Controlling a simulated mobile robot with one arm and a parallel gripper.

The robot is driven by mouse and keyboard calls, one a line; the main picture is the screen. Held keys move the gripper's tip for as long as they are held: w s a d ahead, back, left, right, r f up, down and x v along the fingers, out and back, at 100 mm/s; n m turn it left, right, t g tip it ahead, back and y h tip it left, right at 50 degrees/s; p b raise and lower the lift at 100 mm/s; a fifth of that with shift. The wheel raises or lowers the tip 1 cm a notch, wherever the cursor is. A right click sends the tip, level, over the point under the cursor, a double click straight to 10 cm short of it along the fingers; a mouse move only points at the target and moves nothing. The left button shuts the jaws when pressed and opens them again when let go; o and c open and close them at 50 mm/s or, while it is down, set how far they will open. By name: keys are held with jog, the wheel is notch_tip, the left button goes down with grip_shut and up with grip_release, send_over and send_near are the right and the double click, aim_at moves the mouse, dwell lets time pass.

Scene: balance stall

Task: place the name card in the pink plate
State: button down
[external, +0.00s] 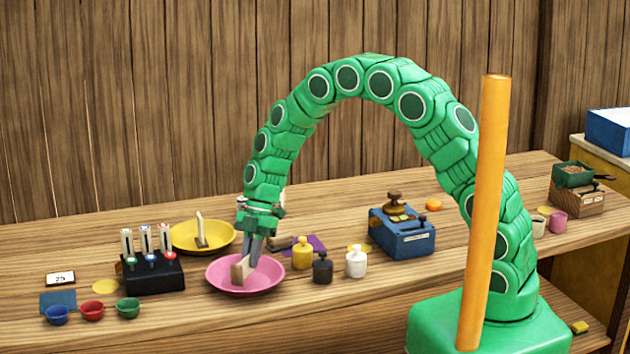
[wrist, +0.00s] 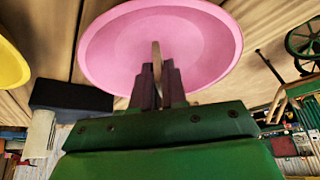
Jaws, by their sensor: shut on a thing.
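The pink plate (external: 268,280) stands on the wooden counter; it also fills the top middle of the wrist view (wrist: 205,45). My gripper (external: 252,258) points down over it, shut on a pale wooden piece, which I take to be the name card (external: 240,270). The card stands upright within the plate's outline, low down; whether it touches the plate, I cannot tell. In the wrist view my gripper's dark fingers (wrist: 160,85) pinch the thin card (wrist: 156,60), seen edge-on against the pink.
A yellow plate (external: 180,242) with a similar upright pale piece (external: 200,232) is just behind. A black stand (external: 153,275) is left, small bottles (external: 322,267) are right. Small bowls (external: 92,310) sit at the front left. A blue box (external: 402,235) stands further right.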

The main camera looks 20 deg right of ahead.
jog(key=shift+f, duration=0.2)
jog(key=c, duration=1.1)
grip_release()
jog(key=shift+r, duration=3.5)
